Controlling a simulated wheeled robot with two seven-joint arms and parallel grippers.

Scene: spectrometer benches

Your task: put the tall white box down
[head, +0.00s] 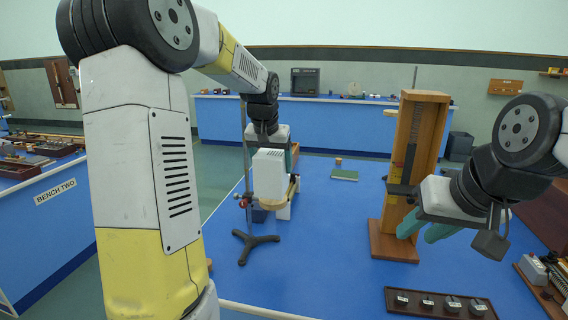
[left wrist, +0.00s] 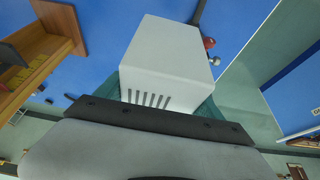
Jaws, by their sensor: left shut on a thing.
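The tall white box (head: 270,174) is in my left gripper (head: 290,158), over the blue bench near a stand. In the left wrist view the box (left wrist: 168,60) has a row of dark slots and sits between the green fingers of my left gripper (left wrist: 165,85). The box hides most of that gripper in the head view. Whether the box touches anything below it, I cannot tell. My right gripper (head: 424,228) is at the right, its two green fingers apart with nothing seen between them, in front of the wooden upright stand (head: 418,140).
A black tripod stand (head: 256,242) with a rod and a round wooden piece (head: 294,190) is close by the box. A dark tray (head: 440,304) of small weights lies at the front. A green book (head: 344,175) lies behind. The blue bench (head: 330,240) is clear in the middle.

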